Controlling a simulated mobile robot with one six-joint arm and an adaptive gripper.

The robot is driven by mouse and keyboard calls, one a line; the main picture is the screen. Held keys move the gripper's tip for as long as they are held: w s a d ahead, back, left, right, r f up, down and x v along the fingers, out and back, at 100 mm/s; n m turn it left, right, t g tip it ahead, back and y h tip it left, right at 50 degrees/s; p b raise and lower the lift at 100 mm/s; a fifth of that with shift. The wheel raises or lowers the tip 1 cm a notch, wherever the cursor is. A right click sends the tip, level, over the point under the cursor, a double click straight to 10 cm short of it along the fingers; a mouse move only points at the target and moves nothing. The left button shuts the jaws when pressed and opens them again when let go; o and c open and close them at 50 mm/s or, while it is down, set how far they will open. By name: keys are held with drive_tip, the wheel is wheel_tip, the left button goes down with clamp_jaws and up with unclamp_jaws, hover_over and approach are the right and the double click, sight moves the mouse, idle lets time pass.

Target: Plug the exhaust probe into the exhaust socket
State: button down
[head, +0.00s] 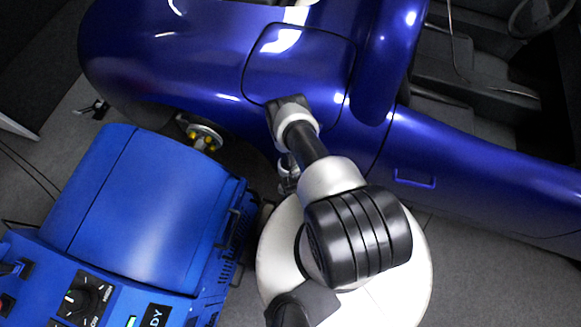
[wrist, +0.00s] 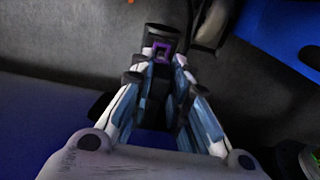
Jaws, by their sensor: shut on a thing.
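My gripper (wrist: 161,62) points away from the camera in the wrist view, with its two fingers closed in on a dark piece. This piece, apparently the exhaust probe (wrist: 158,32), has a small purple square frame on the side facing the camera. Its far end lies against a dark background and is hard to make out. In the head view my gripper is mostly hidden below my arm, beside the blue car. I cannot identify the exhaust socket for certain in either view.
The blue car body (head: 190,60) spans the top. A wheel hub with yellow nuts (head: 203,137) is exposed under its fender. A blue dynamometer unit (head: 150,210) stands at the left, close to my arm. Grey floor (wrist: 70,45) shows in the wrist view.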

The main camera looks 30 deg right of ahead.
drive_tip(key=shift+f, duration=0.15)
drive_tip(key=shift+f+b, duration=0.35)
drive_tip(key=shift+b, duration=0.15)
drive_tip(key=shift+f+b, duration=0.35)
drive_tip(key=shift+f, duration=0.1)
drive_tip(key=shift+f, duration=0.5)
drive_tip(key=c, duration=1.5)
unclamp_jaws()
drive_tip(key=shift+o, duration=0.2)
drive_tip(key=shift+r, duration=0.1)
wheel_tip(320, 180, up, 12)
